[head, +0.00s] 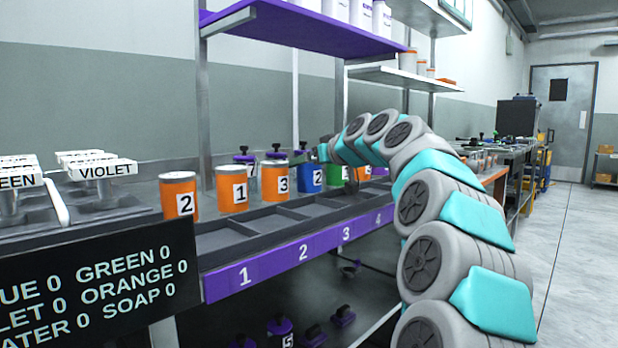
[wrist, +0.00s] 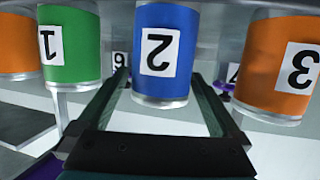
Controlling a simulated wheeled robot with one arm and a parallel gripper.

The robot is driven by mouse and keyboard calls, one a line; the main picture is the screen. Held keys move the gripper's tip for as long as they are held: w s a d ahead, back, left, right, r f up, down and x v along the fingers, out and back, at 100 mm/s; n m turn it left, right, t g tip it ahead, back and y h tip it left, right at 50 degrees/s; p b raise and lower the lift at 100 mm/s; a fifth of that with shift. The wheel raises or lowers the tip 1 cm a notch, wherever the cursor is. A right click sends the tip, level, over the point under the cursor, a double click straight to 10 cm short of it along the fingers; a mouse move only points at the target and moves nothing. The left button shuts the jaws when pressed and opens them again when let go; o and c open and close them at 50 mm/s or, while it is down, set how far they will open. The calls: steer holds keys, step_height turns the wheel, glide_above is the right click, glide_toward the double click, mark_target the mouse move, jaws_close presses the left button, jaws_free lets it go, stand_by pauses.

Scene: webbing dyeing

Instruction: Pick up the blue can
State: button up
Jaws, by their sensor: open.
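The blue can (head: 304,180) stands upright in the row of cans behind the numbered tray in the head view, with a white label 2. In the wrist view the blue can (wrist: 165,20) fills the upper middle, between the two fingers of my gripper (wrist: 161,76). The fingers are apart and hold nothing. I cannot tell how far they reach around the can. In the head view my gripper (head: 320,152) is small, at the blue can's upper right, partly hidden by my arm.
A green can (wrist: 72,66) stands left of the blue can and an orange can (wrist: 262,75) right of it in the wrist view. More orange cans (head: 180,182) stand left in the head view. A purple-fronted tray (head: 262,262) lies in front; a purple shelf (head: 300,27) hangs above.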

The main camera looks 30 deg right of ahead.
steer(key=x, duration=0.2)
steer(key=shift+w+a+f, duration=0.1)
steer(key=shift+w+f, duration=0.1)
steer(key=shift+w, duration=0.1)
steer(key=shift+r, duration=0.1)
jaws_close()
stand_by(0.5)
